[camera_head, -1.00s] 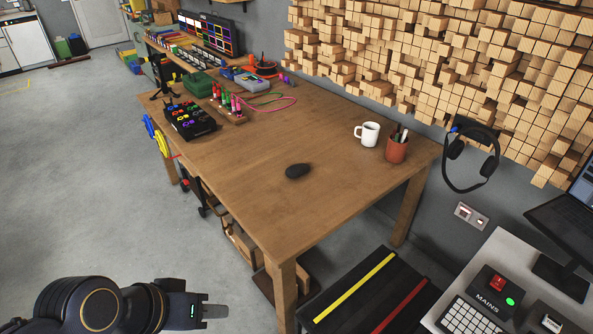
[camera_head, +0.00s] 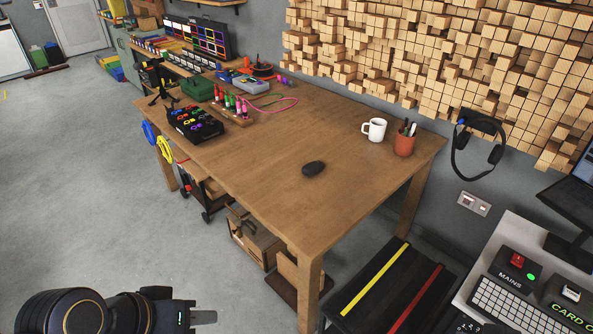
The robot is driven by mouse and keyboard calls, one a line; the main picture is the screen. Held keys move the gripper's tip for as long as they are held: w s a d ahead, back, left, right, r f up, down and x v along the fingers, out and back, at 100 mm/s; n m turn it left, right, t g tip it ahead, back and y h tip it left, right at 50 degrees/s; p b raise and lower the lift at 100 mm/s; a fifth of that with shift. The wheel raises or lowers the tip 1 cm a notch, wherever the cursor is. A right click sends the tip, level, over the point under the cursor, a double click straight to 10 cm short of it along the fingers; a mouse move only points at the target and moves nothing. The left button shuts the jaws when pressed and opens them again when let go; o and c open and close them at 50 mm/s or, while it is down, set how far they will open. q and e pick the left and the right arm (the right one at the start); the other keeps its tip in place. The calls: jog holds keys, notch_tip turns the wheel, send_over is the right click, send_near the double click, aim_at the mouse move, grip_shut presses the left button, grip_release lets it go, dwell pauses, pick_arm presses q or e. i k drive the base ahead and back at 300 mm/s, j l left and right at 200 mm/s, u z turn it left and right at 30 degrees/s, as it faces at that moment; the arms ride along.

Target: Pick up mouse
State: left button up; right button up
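The black mouse (camera_head: 313,168) lies on the wooden table (camera_head: 262,187), in its clear middle, left of the white mug. My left gripper (camera_head: 203,317) is at the bottom of the view, low and in front of the table, well apart from the mouse. Its fingers show edge-on, so I cannot tell whether it is open or shut. I see nothing held in it. My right gripper is not in view.
A white mug (camera_head: 374,130) and a red-brown pen cup (camera_head: 404,144) stand at the table's right end. A black tool tray (camera_head: 194,122) and screwdrivers (camera_head: 232,102) are at the left. A black bench (camera_head: 378,288) with coloured stripes is beside the table. Open floor lies left.

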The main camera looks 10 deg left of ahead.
aim_at(310, 168)
jog(key=i+j, duration=0.15)
jog(key=j, duration=0.2)
jog(key=i+j+z, duration=0.1)
jog(key=j, duration=0.3)
jog(key=i+j, duration=0.15)
jog(key=j, duration=0.2)
jog(key=i+j+z, duration=0.1)
jog(key=j, duration=0.3)
jog(key=i+j, duration=0.15)
jog(key=j, duration=0.2)
jog(key=i+j+z, duration=0.1)
jog(key=i+j, duration=0.2)
jog(key=i, duration=0.2)
jog(key=i+j+z, duration=0.1)
jog(key=i+j, duration=0.2)
jog(key=i, duration=0.45)
